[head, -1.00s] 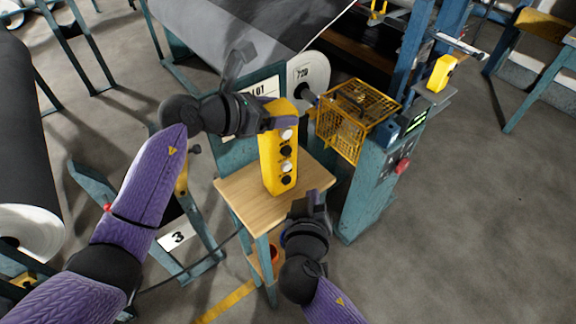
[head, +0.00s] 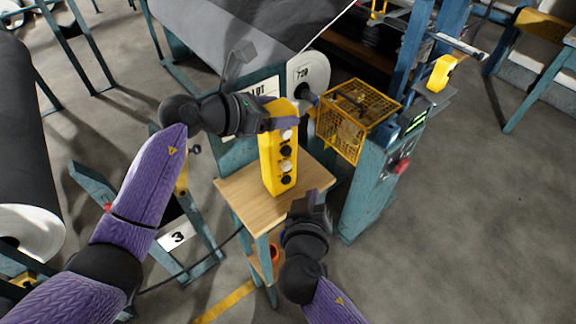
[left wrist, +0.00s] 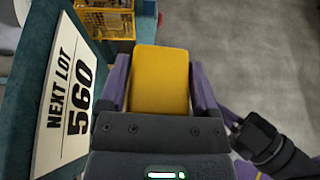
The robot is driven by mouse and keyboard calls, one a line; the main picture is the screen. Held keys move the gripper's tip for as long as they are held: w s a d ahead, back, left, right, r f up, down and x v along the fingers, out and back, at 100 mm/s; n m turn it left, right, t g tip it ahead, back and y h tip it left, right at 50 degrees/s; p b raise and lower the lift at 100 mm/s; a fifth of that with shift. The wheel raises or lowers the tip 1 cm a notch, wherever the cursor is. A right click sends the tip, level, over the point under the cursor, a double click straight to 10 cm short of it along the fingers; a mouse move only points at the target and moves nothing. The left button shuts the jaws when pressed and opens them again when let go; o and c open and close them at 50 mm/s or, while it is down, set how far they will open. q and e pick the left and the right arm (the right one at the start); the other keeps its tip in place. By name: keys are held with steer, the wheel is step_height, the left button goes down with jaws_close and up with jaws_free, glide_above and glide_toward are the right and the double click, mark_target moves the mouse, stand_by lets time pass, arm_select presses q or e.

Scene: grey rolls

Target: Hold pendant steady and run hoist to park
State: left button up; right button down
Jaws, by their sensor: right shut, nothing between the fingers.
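The yellow pendant (head: 278,168), with a column of black and white buttons, is upright at the wooden top of a small teal stand (head: 240,200). I cannot tell whether its lower end touches the wood. My left gripper (head: 283,118) is shut around its upper end; in the left wrist view the pendant (left wrist: 160,80) fills the space between the two fingers. My right gripper (head: 312,200) is shut and empty, in front of the stand's near right edge, below the pendant and apart from it. The grey roll (head: 235,25) with a white end marked 720 is behind the stand.
A yellow mesh guard (head: 355,115) and a teal control post (head: 375,185) with a red button stand close on the right. A NEXT LOT 560 sign (left wrist: 68,105) is beside my left gripper. Another dark roll (head: 25,130) is at far left.

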arm_select(q)
steer(key=shift+o, duration=1)
steer(key=v, duration=1.2)
